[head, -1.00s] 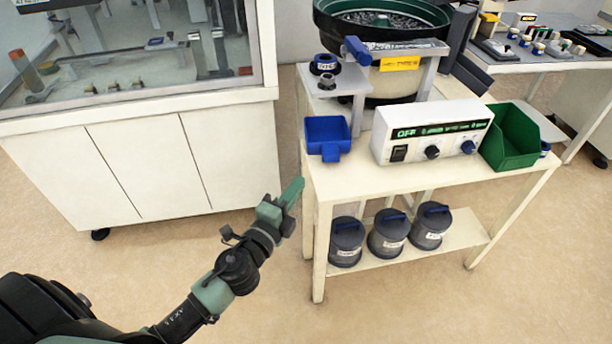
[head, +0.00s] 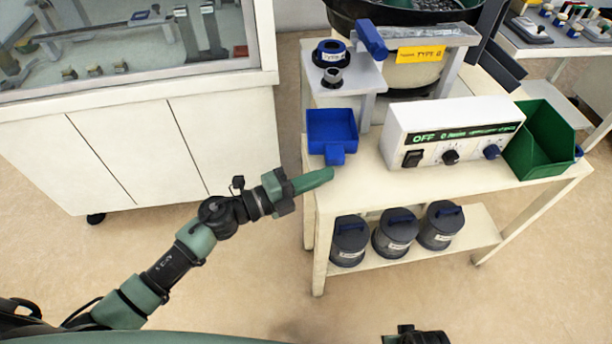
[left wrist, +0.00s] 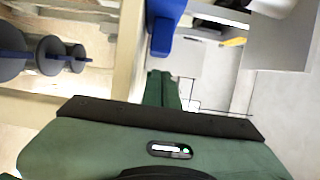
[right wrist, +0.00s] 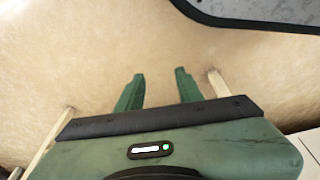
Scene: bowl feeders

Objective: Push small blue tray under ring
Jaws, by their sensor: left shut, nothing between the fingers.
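The small blue tray (head: 331,124) sits near the left edge of the cream table, with its handle (head: 334,155) pointing toward me. A black ring with a blue rim (head: 331,52) and a smaller grey ring (head: 332,78) rest on a raised white stand behind the tray. My left gripper (head: 328,176) is shut and empty at the table's front left corner, just in front of the handle, apparently not touching it. In the left wrist view the blue tray (left wrist: 166,22) is ahead of the closed fingertips (left wrist: 162,76). My right gripper (right wrist: 159,74) is open and empty above the floor.
The white control box (head: 450,132) and a green bin (head: 538,140) stand right of the tray. A blue chute piece (head: 371,40) overhangs behind. Several lidded pots sit on the lower shelf (head: 465,235). A white cabinet (head: 140,150) stands left. Table surface before the tray is clear.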

